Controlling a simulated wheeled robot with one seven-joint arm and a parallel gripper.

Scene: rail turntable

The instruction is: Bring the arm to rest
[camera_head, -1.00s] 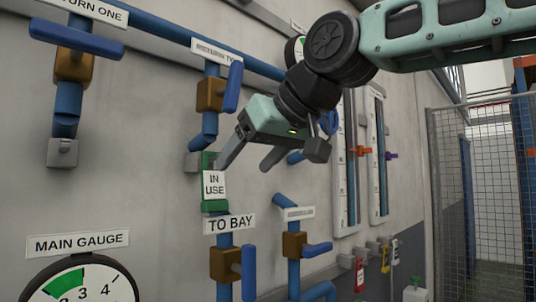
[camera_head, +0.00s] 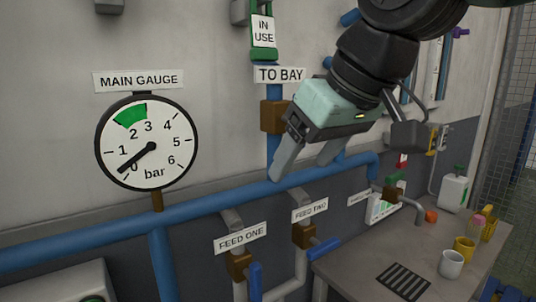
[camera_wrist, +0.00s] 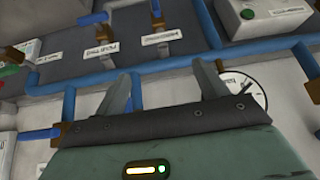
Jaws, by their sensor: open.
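My gripper (camera_head: 303,166) hangs in front of the wall, its two grey fingers apart and pointing down and left, with nothing between them. In the head view it is just right of the brown valve body under the TO BAY sign (camera_head: 280,74) and hides part of that pipe. My arm comes in from the upper right. In the wrist view, my gripper (camera_wrist: 162,92) shows both fingers spread, with blue pipes and part of a gauge beyond them.
The main gauge (camera_head: 146,143) reads near 0. A blue pipe (camera_head: 100,231) runs along the wall. Valves under FEED ONE (camera_head: 241,238) and FEED TWO (camera_head: 309,210) stand below. A workbench (camera_head: 345,268) with cups, a vented plate and a bottle is at lower right. A mesh fence (camera_head: 515,110) stands right.

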